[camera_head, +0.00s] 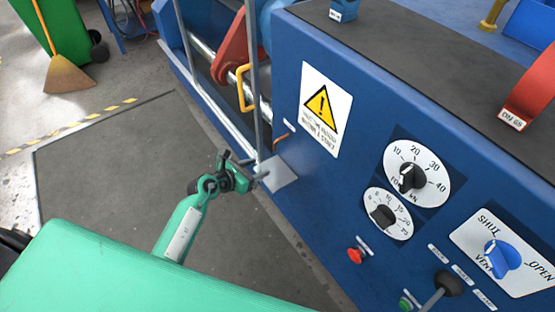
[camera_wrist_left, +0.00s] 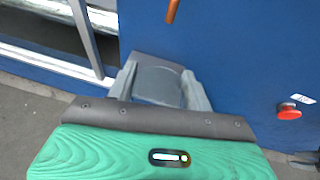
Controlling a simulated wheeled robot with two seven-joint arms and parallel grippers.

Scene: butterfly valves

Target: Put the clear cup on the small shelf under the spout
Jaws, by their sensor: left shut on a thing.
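The small shelf (camera_head: 281,180) is a light grey plate on the blue machine's side. The spout (camera_head: 282,138) is a thin copper-coloured pipe above it; its end also shows at the top of the left wrist view (camera_wrist_left: 172,10). My left gripper (camera_head: 254,172) is at the shelf's left edge. In the left wrist view its two grey fingers (camera_wrist_left: 158,88) are shut on the clear cup (camera_wrist_left: 158,84), which shows only as a faint rounded outline over the grey shelf. Whether the cup touches the shelf cannot be told. My right gripper is out of view.
A grey upright post (camera_head: 258,85) and yellow handle (camera_head: 243,88) stand just left of the spout. The blue panel carries a red button (camera_head: 357,254), dials (camera_head: 411,177) and a blue valve knob (camera_head: 503,257) to the right.

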